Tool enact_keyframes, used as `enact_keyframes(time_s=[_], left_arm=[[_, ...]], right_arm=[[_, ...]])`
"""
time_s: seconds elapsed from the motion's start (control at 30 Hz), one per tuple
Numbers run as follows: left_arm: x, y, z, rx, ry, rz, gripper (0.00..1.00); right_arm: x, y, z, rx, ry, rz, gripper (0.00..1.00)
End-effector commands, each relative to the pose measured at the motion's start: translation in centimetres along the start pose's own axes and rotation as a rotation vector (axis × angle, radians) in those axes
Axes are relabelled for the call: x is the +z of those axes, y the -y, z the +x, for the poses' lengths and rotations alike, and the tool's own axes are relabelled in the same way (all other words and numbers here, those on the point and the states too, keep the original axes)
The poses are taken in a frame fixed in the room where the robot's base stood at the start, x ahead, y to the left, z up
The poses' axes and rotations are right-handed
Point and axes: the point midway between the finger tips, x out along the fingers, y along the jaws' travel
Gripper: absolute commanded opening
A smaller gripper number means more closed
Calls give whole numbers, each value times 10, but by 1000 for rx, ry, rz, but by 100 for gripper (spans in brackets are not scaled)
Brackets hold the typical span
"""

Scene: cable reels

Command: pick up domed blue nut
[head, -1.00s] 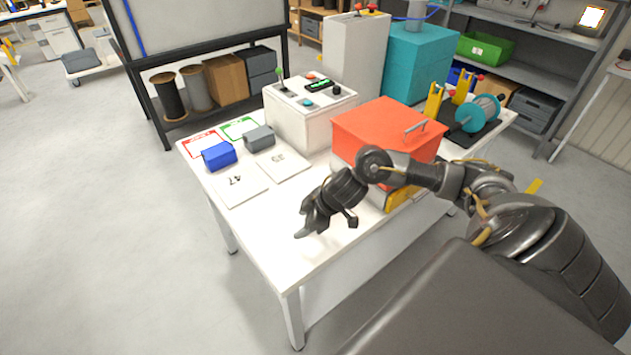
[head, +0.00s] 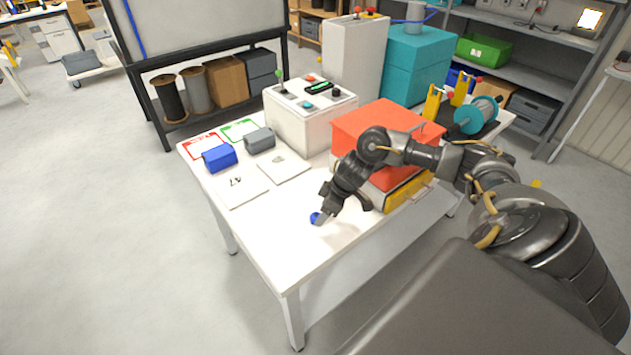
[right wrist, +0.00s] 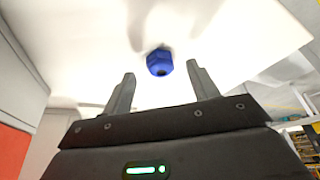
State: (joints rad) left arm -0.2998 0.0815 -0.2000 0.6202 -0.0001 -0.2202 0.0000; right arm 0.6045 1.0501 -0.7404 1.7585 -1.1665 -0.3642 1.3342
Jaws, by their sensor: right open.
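The domed blue nut (head: 315,218) lies on the white table, partly hidden by my right gripper (head: 328,212) in the head view. In the right wrist view the nut (right wrist: 159,62) is a dark blue hexagonal piece with a small dark hole facing the camera. My right gripper (right wrist: 160,88) is open and empty there. The nut sits just beyond the fingertips, roughly centred between them and not touching either. My left gripper is not in view.
A red box (head: 375,125) with a yellow drawer (head: 408,190) stands beside my right arm. A blue block (head: 219,157) and a grey block (head: 259,138) sit near white cards at the left. The white control box (head: 310,118) stands behind. The table's front is clear.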

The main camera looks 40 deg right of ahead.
Motion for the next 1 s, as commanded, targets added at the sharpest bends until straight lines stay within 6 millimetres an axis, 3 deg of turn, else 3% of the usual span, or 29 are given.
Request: enact_keyframes(time_s=[0.2, 0.47, 0.87, 1.0], left_arm=[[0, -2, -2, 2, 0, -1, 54], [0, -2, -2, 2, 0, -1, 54], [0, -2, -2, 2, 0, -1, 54], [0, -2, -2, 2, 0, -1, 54]], right_arm=[[0, 0, 25, 1, 1, 1, 59], [0, 0, 28, 2, 1, 0, 59], [0, -1, 28, 2, 0, -1, 8], [0, -1, 28, 2, 0, -1, 8]])
